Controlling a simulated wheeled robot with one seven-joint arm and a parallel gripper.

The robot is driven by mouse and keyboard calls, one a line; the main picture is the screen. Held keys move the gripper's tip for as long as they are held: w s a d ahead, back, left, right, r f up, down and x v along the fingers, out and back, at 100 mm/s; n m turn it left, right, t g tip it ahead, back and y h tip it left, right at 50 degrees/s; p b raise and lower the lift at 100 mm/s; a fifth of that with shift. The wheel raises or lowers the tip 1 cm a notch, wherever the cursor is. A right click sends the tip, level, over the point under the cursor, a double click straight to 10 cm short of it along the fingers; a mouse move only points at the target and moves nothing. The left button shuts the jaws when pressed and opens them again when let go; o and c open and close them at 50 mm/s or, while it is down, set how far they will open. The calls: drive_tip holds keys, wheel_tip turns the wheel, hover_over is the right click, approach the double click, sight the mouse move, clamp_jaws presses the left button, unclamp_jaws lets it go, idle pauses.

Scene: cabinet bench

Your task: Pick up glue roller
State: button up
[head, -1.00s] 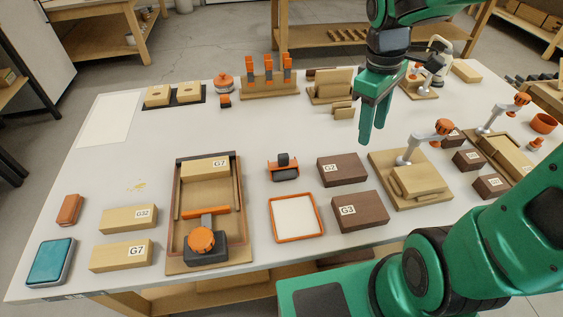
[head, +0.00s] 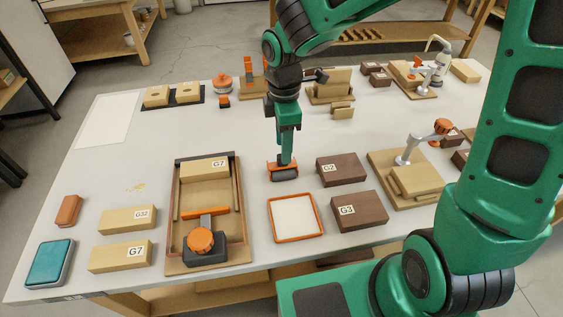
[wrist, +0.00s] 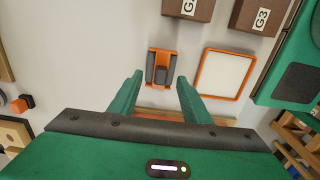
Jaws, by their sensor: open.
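The glue roller (head: 284,175) lies on the white bench top, an orange frame with a dark roller and a dark grip block. It also shows in the wrist view (wrist: 160,69), just beyond and between my fingertips. My gripper (head: 284,158) points down directly above the roller in the head view and hides its upper part. In the wrist view my gripper (wrist: 158,80) has its two green fingers spread apart with nothing between them. I cannot tell the exact height of the fingertips over the roller.
An orange-rimmed white tray (head: 296,218) lies close in front of the roller. Dark blocks G2 (head: 342,168) and G3 (head: 360,211) stand to the right. A wooden clamp tray (head: 176,212) stands to the left. Bare bench lies left of the roller.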

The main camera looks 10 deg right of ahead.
sight(282, 165)
drive_tip(key=shift+a+f, duration=0.2)
drive_tip(key=shift+f, duration=2.3)
clamp_jaws()
